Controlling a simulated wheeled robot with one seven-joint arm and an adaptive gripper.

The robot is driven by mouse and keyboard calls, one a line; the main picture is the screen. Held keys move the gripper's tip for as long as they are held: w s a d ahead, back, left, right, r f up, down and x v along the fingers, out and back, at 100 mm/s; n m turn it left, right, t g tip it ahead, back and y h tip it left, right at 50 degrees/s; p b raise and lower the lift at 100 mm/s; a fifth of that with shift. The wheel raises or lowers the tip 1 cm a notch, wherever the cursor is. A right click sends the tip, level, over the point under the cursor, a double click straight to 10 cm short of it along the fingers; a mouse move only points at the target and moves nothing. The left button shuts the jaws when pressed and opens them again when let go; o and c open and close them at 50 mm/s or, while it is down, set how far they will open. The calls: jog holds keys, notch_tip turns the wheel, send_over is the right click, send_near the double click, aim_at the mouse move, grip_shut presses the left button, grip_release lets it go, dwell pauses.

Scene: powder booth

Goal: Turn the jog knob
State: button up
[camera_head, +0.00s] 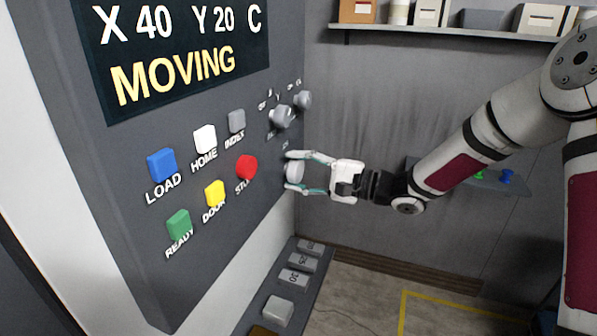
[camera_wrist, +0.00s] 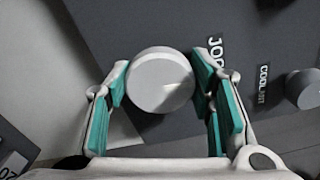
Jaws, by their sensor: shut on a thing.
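The jog knob (camera_wrist: 160,80) is a round light-grey knob with a smooth face on the dark grey control panel (camera_head: 120,225). In the head view the knob (camera_head: 294,170) sits low on the panel's right side, right of the red STOP button. My gripper (camera_wrist: 163,84) has its teal-padded fingers on either side of the knob, shut on it. In the head view my gripper (camera_head: 296,172) reaches in from the right. The label beside the knob is partly covered by a finger; "JO" shows. The panel's display (camera_head: 180,45) reads X 40, Y 20, C and MOVING.
Two other grey knobs (camera_head: 282,117) sit above on the panel; a COOLANT-like label and one knob (camera_wrist: 304,88) show at the wrist view's right. Coloured buttons, including red STOP (camera_head: 246,167), are to the left. Grey numbered blocks (camera_head: 294,280) lie below. A shelf (camera_head: 450,34) holds boxes behind.

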jog(key=shift+m, duration=0.3)
jog(key=o, duration=1.2)
jog(key=shift+c, duration=0.2)
jog(key=shift+d, duration=0.1)
jog(key=v, duration=1.1)
jog(key=shift+d, duration=0.4)
jog(key=shift+s, duration=0.1)
